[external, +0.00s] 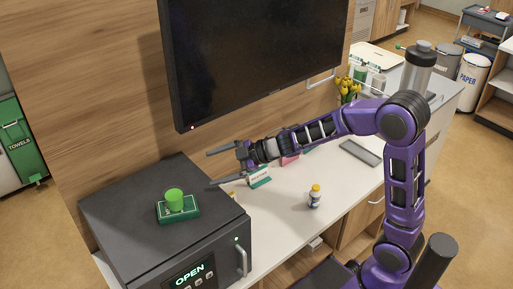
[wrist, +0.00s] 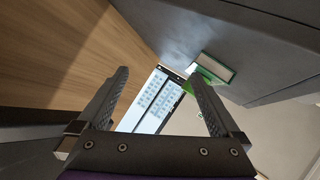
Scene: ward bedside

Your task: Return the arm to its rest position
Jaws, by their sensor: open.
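My purple arm reaches from the right side of the external view over the counter. My gripper (external: 222,166) is open, its two fingers spread apart and pointing left toward the dark box-shaped unit, above the counter. In the wrist view my gripper (wrist: 160,95) shows both fingers wide apart with nothing held between them. Beyond the fingers are a wood panel, a dark surface and a white panel that I cannot identify.
A dark unit marked OPEN (external: 222,236) carries a green cylinder (external: 174,198) on a green box (external: 179,211). A small box (external: 259,177) and an orange-capped bottle (external: 315,196) stand on the white counter (external: 285,218). A screen (external: 255,55) hangs behind. Yellow flowers (external: 349,88) stand farther right.

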